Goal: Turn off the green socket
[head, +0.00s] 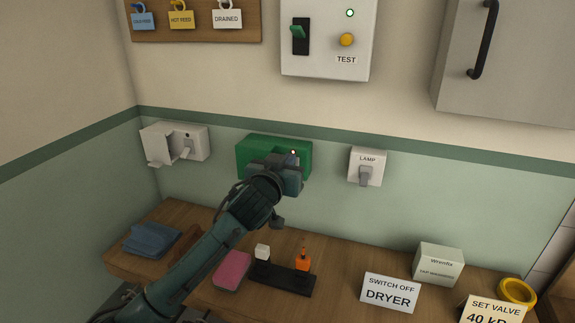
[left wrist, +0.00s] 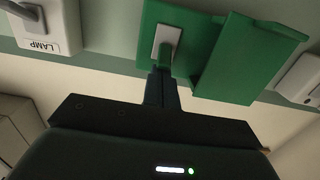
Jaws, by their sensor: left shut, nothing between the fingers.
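The green socket (head: 258,147) is a wide green box on the wall, with a small light lit near its right end. My left gripper (head: 291,165) is in front of its right half and hides part of it. In the left wrist view the green socket (left wrist: 195,20) shows a pale plate with a green switch (left wrist: 168,38) and, to the right, a raised green flap (left wrist: 245,60). My left gripper's fingers (left wrist: 162,75) are closed together, empty, with tips right by the switch's lower end. I cannot tell if they touch it. My right gripper is not in view.
A white socket (head: 190,140) with an open cover is to the left and the LAMP socket (head: 367,160) to the right. A white panel (head: 325,65) hangs above.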

